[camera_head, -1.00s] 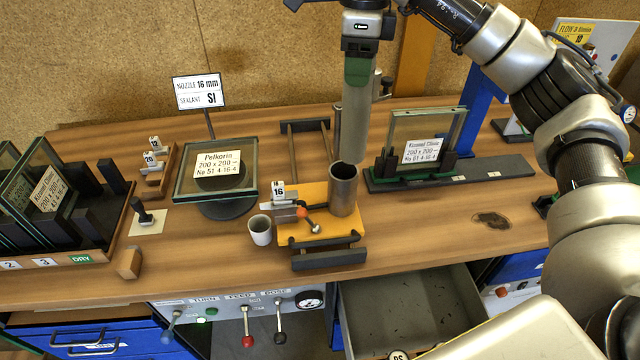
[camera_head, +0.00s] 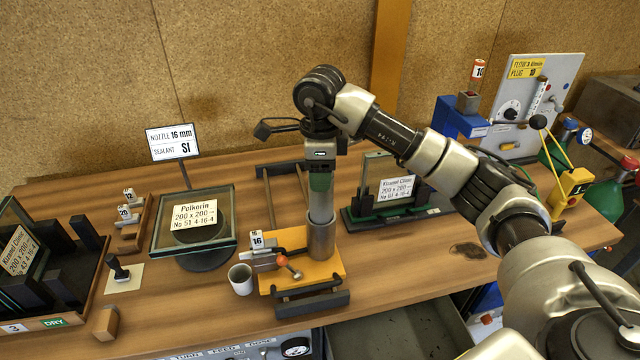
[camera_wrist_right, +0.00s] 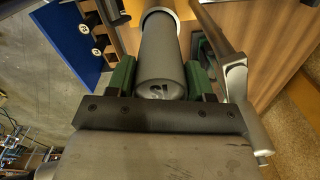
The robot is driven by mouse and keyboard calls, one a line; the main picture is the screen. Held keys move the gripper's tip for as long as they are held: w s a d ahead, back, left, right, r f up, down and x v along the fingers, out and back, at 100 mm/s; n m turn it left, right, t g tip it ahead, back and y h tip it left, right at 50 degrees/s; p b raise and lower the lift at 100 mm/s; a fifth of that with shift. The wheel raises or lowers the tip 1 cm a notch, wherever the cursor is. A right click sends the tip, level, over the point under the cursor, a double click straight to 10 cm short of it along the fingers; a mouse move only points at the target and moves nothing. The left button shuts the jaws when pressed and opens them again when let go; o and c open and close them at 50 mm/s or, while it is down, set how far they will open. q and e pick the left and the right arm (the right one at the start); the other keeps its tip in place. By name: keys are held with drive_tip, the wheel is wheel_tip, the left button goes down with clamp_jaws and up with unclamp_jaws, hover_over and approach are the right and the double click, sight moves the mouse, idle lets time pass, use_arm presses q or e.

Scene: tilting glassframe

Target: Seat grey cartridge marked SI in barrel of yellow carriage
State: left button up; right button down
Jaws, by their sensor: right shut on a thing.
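The grey cartridge (camera_head: 321,207) stands upright, its lower part inside the barrel (camera_head: 321,243) and hidden by it. The barrel is an open dark grey tube on the yellow carriage (camera_head: 282,279). My right gripper (camera_head: 320,182) is shut on the cartridge's upper part, above the barrel rim. In the right wrist view the green fingers flank the cartridge (camera_wrist_right: 160,60), whose rounded end bears a dark mark, partly readable as SI. The barrel rim (camera_wrist_right: 158,14) rings its far part there. My left gripper is not in view.
A nozzle marked 16 (camera_head: 257,241) sits on the carriage's left, by a red-knobbed lever (camera_head: 283,261). A white cup (camera_head: 241,279) stands beside it. A glass unit (camera_head: 194,218) is on a round stand at left; another (camera_head: 394,185) stands behind right. Dark rails flank the carriage.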

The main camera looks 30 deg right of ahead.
sight(321, 205)
wheel_tip(321, 205, down, 4)
drive_tip(key=shift+p, duration=0.6)
drive_tip(key=shift+f, duration=0.1)
drive_tip(key=shift+c, duration=2.2)
unclamp_jaws()
